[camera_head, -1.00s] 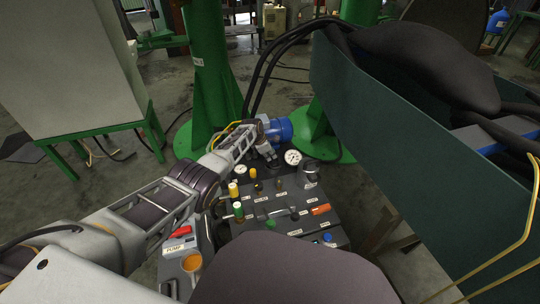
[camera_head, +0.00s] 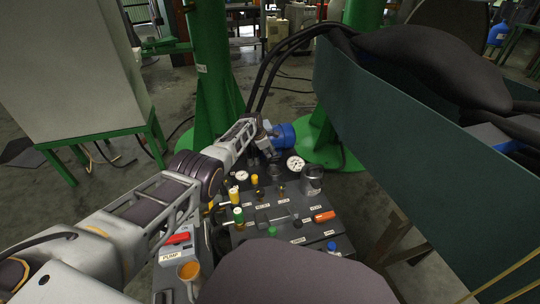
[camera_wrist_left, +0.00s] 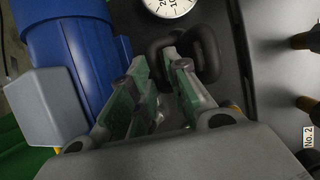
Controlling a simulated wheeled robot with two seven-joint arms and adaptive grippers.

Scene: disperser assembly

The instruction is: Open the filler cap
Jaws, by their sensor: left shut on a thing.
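My left gripper (camera_head: 268,148) reaches in from the left over the far end of the control panel, beside a blue motor (camera_head: 284,136). In the left wrist view its two green-padded fingers (camera_wrist_left: 162,65) are shut on a black rounded cap (camera_wrist_left: 206,48), which I take to be the filler cap. The cap shows at and beyond the fingertips. In the head view the cap is mostly hidden by the gripper, and I cannot tell whether it is loose. My right gripper is not in view.
Pressure gauges (camera_head: 296,163) stand close to the gripper, one at the top of the wrist view (camera_wrist_left: 170,6). Several knobs, an orange handle (camera_head: 324,216) and a grey cylinder (camera_head: 312,178) fill the panel. A green column (camera_head: 212,80) and a dark green wall (camera_head: 400,130) flank it.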

